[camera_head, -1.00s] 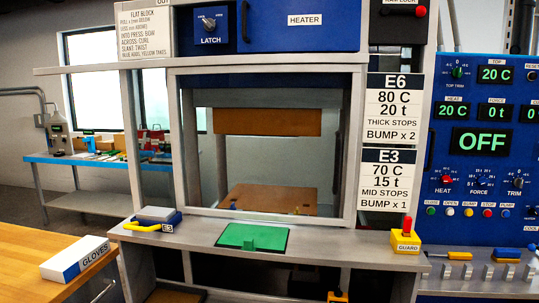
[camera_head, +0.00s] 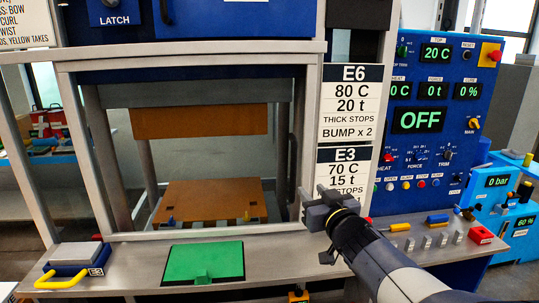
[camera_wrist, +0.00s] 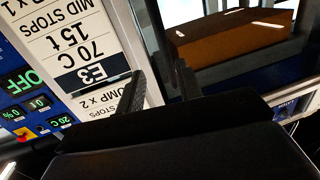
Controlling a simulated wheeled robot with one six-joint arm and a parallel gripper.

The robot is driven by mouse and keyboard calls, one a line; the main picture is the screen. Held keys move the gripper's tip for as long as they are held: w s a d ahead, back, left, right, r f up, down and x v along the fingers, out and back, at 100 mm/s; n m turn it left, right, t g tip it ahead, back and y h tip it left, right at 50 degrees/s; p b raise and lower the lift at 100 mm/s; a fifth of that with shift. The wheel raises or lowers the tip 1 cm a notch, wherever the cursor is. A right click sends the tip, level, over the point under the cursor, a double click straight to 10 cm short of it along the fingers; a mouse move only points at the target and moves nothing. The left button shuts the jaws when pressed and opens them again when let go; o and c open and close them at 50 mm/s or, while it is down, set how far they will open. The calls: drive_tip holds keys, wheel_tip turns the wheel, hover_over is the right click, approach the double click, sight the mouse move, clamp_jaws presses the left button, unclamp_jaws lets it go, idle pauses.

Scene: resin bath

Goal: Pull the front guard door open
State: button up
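The front guard door (camera_head: 190,61) is a grey-framed clear panel across the press front, and it looks shut. A dark upright handle (camera_head: 293,162) is on its right side. My gripper (camera_head: 312,208) is in front of the door's lower right corner, below and right of the handle, and looks apart from it. In the wrist view my gripper (camera_wrist: 158,88) has its two dark fingers spread with nothing between them. The door's handle cannot be made out for sure in the wrist view. My arm hides the yellow guard switch box.
A green plate (camera_head: 204,262) lies on the ledge below the door. A blue block with a yellow handle (camera_head: 58,272) sits at the ledge's left. The E3 sign (camera_head: 345,180) and blue control panel (camera_head: 425,150) stand right of the door.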

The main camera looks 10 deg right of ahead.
sight(295, 171)
drive_tip(key=w+a, duration=0.1)
drive_tip(key=w, duration=0.2)
drive_tip(key=w+p, duration=0.1)
drive_tip(key=w, duration=0.3)
drive_tip(key=w+a, duration=0.1)
drive_tip(key=w, duration=0.3)
drive_tip(key=shift+a+r+p, duration=0.35)
drive_tip(key=shift+r, duration=0.05)
drive_tip(key=shift+c, duration=0.3)
clamp_jaws()
